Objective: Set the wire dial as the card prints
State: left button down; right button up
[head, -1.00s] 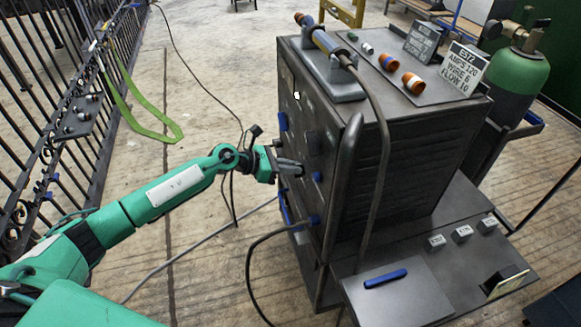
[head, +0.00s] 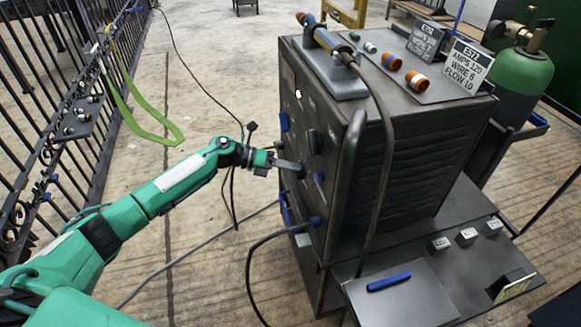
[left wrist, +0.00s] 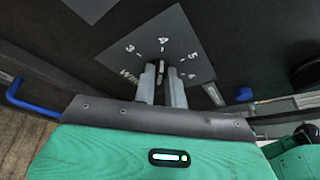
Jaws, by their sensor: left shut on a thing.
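A white card (head: 466,65) on top of the dark machine (head: 425,150) reads E572, AMPS 120, WIRE 6, FLOW 10. My left gripper (head: 298,168) is at the machine's left face. In the left wrist view, its fingers (left wrist: 161,80) are shut on a small dark dial knob (left wrist: 161,66) in front of a grey dial plate (left wrist: 180,42). The plate shows 3, 4, 5 and 6 around the knob, with 4 just above it. The fingers partly cover the knob, and I cannot tell its exact setting. My right gripper is not in view.
A darker card (head: 426,40) stands beside the white one. A torch (head: 328,42) with a hanging cable lies on top. Blue knobs (head: 284,122) sit on the same face. A shelf holds small labelled blocks (head: 466,236) and a blue marker (head: 388,281). A barred gate (head: 75,110) stands left.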

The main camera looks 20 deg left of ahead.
pick_arm(q)
jog(key=shift+f+n, duration=0.1)
jog(key=shift+n, duration=0.2)
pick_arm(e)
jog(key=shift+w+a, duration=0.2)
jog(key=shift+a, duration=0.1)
pick_arm(q)
jog(key=c, duration=1.5)
grip_release()
jog(key=shift+a, duration=0.1)
jog(key=shift+o, duration=0.2)
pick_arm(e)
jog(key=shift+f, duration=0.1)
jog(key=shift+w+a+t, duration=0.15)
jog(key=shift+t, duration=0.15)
pick_arm(q)
jog(key=v, duration=1.3)
jog(key=shift+a, duration=0.4)
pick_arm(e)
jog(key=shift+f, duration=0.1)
